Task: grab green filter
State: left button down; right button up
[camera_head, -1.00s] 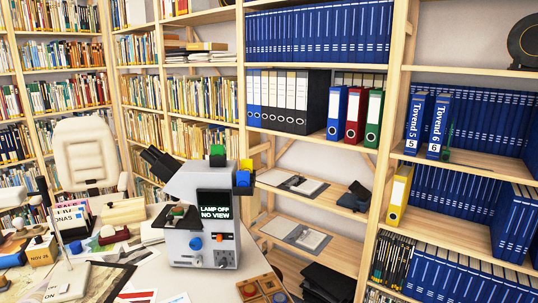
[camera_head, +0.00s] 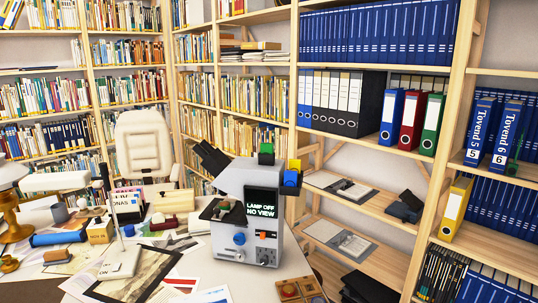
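A grey instrument (camera_head: 232,240) with a dark screen reading "LAMP OFF NO VIEW" stands on the table. A green block (camera_head: 266,154), which looks like the green filter, sits on its top. Yellow and blue blocks (camera_head: 292,176) sit at the instrument's upper right side. A small dark green piece (camera_head: 223,207) lies on its black stage. Neither of my grippers is in view.
A wooden tray (camera_head: 297,289) lies at the front of the instrument. Papers, a framed picture (camera_head: 135,272), a desk lamp (camera_head: 10,200) and small items crowd the table's left. A cream chair (camera_head: 143,140) and bookshelves stand behind. Binders (camera_head: 409,120) fill the shelves at right.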

aim_at(266, 148)
jog(key=l+u, duration=0.2)
jog(key=u, duration=0.8)
jog(key=l+u, duration=0.75)
jog(key=k+l+u, duration=0.1)
jog(key=l, duration=0.25)
jog(key=k+l, duration=0.15)
jog(key=l, duration=0.15)
jog(key=k+l+u, duration=0.15)
jog(key=l, duration=0.15)
